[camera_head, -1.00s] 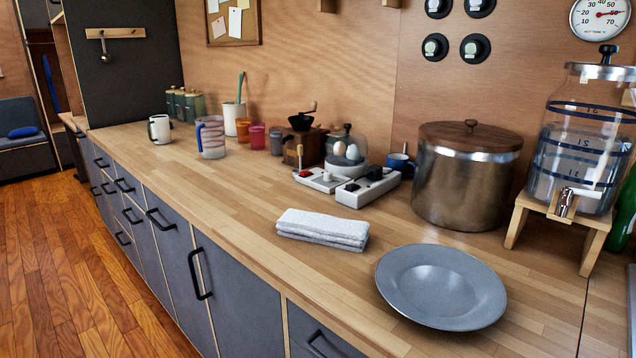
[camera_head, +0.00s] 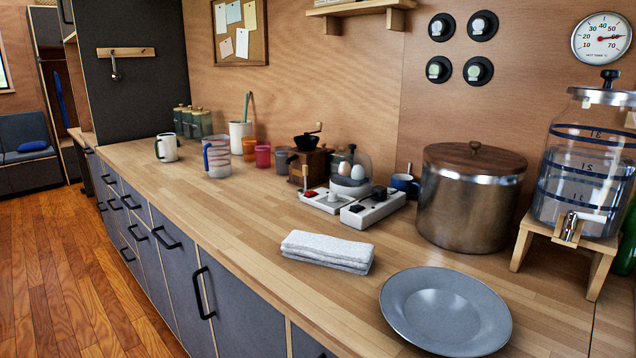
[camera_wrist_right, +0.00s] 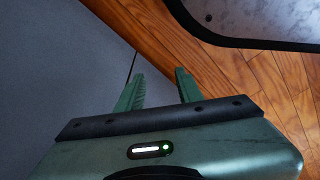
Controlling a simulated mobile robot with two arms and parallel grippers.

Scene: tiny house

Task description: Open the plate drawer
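The counter's grey front has several drawers and doors with black handles. In the head view, drawer handles show at the left (camera_head: 166,237) and (camera_head: 138,232), and a tall upright handle (camera_head: 203,293) is on a nearer panel. I cannot tell which one is the plate drawer. No drawer in view stands out from the front. In the right wrist view, my right gripper (camera_wrist_right: 158,90) has its two green fingers apart with nothing between them. A grey panel (camera_wrist_right: 50,70) lies on its left and wooden floor beyond. My left gripper is in no view.
On the wooden counter (camera_head: 255,225) are a grey plate (camera_head: 445,310), a folded white towel (camera_head: 328,250), a large metal pot (camera_head: 470,200), a water dispenser (camera_head: 585,165) and several cups. The wooden floor (camera_head: 60,280) at the left is clear.

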